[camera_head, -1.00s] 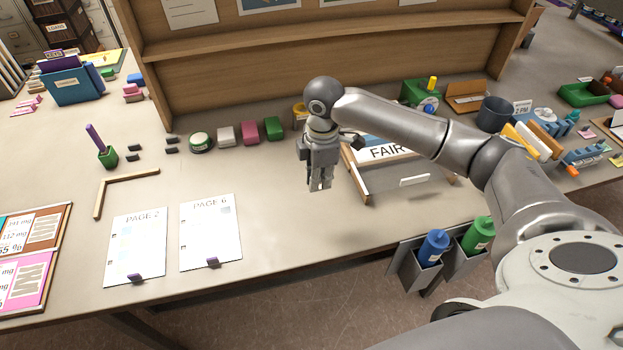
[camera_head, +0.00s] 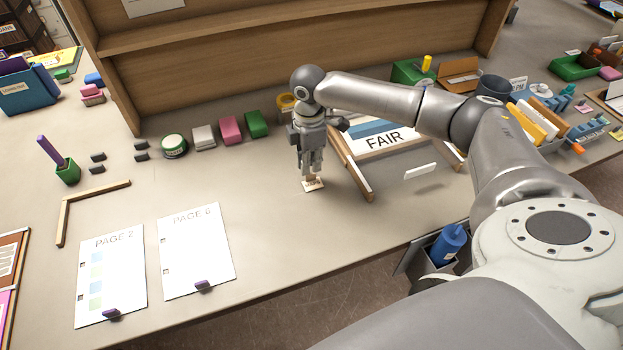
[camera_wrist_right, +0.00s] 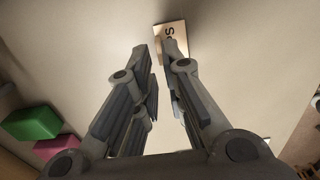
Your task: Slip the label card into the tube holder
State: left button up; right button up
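My right gripper (camera_head: 312,168) points down at the table left of the FAIR board. A small pale card with dark lettering (camera_head: 313,184) shows just below its fingertips, with a brown part behind it. In the right wrist view the card (camera_wrist_right: 167,38) lies at the tip of the right-hand finger, partly covered by it. A thin white blank strip (camera_head: 420,171) shows right of the gripper, in front of the board. I cannot tell for certain which object is the tube holder. My left gripper is not in view.
The FAIR board (camera_head: 388,139) and its wooden frame stand close on the right. Green, pink and white blocks (camera_head: 230,129) line the shelf's foot. Two page sheets (camera_head: 195,250) lie front left. A grey bin with a blue bottle (camera_head: 449,243) hangs at the table edge.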

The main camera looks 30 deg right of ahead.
aim_at(313, 182)
notch_tip(313, 182, down, 4)
jog(key=shift+s+r+p, duration=0.1)
jog(key=shift+r+p, duration=0.05)
jog(key=shift+p, duration=0.4)
jog(key=shift+f, duration=0.45)
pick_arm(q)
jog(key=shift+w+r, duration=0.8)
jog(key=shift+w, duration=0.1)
pick_arm(e)
grip_shut()
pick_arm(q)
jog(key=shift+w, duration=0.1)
